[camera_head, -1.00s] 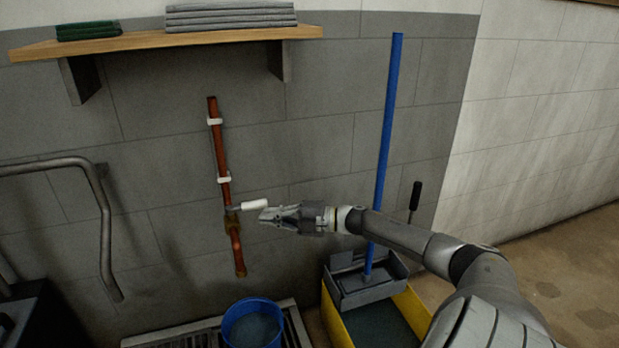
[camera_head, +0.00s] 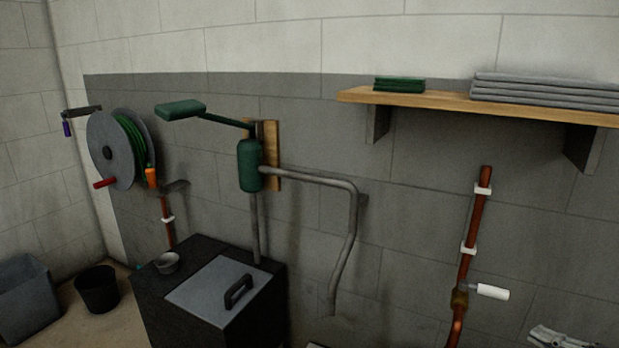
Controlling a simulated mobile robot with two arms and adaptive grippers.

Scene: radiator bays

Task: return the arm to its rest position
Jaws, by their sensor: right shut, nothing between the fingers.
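My right gripper (camera_head: 556,337) shows at the bottom right edge of the head view, partly cut off. It is shut and empty. It is below and to the right of the white valve handle (camera_head: 492,292) on the copper pipe (camera_head: 474,229), with a visible gap between them. The rest of my right arm is out of the picture. My left gripper is not in view.
A green hand pump (camera_head: 251,165) with a grey spout pipe stands by a dark box (camera_head: 165,306). A hose reel (camera_head: 112,148) hangs at left. A wooden shelf (camera_head: 440,101) with folded cloths is at upper right. A black bucket (camera_head: 97,291) stands on the floor.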

